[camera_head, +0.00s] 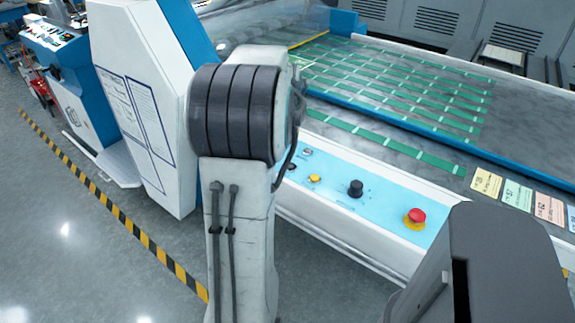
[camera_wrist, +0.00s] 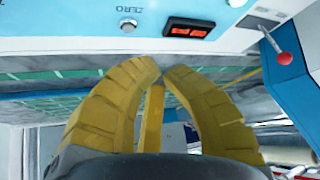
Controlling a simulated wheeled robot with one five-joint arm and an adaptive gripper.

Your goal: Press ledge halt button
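A red mushroom-shaped button (camera_head: 415,216) on a yellow base sits at the right end of the light blue panel strip (camera_head: 375,205) on the machine's front ledge, in the head view. It appears to match the halt button. I cannot make it out in the wrist view. My gripper (camera_wrist: 163,66) shows in the wrist view with its yellow fingers brought together at the tips, nothing between them. The fingertips appear just below a pale blue panel edge in that picture. My gripper's fingers are not visible in the head view.
The ledge also holds a black knob (camera_head: 356,188) and a small yellow button (camera_head: 314,178). Coloured cards (camera_head: 486,184) lie at the right. The wrist view shows a silver button (camera_wrist: 128,26) near "ZERO", a red display (camera_wrist: 188,31) and a red-balled lever (camera_wrist: 284,58).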

